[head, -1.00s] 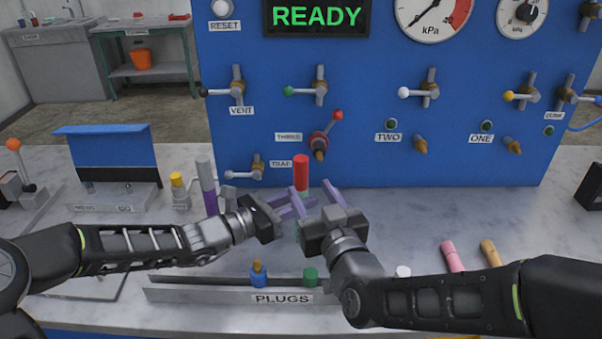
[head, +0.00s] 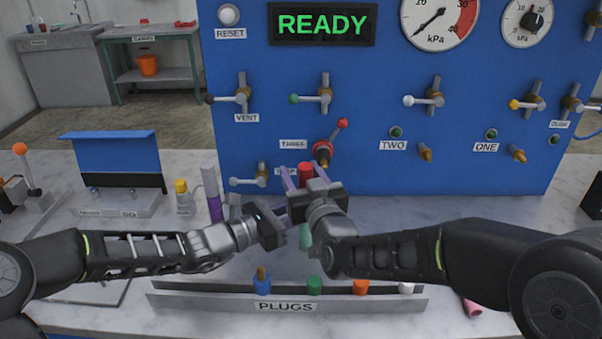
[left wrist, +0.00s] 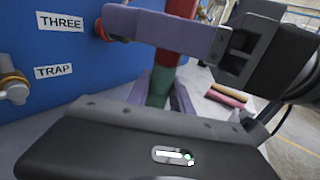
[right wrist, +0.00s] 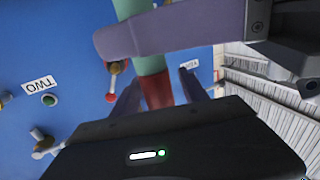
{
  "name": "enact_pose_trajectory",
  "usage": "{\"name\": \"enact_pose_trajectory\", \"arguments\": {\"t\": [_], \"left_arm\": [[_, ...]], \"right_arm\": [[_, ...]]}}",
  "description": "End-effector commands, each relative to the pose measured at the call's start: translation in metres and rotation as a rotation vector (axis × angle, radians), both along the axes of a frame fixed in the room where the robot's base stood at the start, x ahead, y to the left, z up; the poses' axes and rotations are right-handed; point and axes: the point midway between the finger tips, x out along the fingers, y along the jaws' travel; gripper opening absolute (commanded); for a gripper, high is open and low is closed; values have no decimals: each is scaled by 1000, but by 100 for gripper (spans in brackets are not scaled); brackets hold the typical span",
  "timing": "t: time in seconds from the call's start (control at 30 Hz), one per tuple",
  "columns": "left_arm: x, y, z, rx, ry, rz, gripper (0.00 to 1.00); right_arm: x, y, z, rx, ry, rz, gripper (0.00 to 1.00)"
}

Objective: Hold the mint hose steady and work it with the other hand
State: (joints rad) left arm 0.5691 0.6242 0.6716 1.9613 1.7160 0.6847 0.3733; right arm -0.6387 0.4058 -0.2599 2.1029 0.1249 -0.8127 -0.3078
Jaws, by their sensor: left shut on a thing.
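The mint hose (head: 305,238) stands upright in front of the blue panel, with a red section (head: 305,176) at its top. My left gripper (head: 288,211) is shut on the mint part; its fingers flank the hose in the left wrist view (left wrist: 160,85). My right gripper (head: 304,174) is at the red section, just above my left one. In the right wrist view, turned upside down, its open fingers stand on either side of the red section (right wrist: 156,92), with a gap on at least one side. A finger of my left gripper crosses the mint part there (right wrist: 152,62).
The blue panel (head: 460,165) with valves, gauges and a lit READY display (head: 322,24) stands close behind. A PLUGS rack (head: 215,302) with several coloured plugs lies in front.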

Motion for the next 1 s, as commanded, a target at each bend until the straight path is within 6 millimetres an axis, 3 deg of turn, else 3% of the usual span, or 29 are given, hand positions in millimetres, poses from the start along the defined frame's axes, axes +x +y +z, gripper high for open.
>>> {"name": "enact_pose_trajectory", "arguments": {"t": [0.6, 1.0], "left_arm": [[0, 0, 0, 0, 0, 0, 0], [0, 0, 0, 0, 0, 0, 0]], "right_arm": [[0, 0, 0, 0, 0, 0, 1], [0, 0, 1, 0, 0, 0, 0]]}}
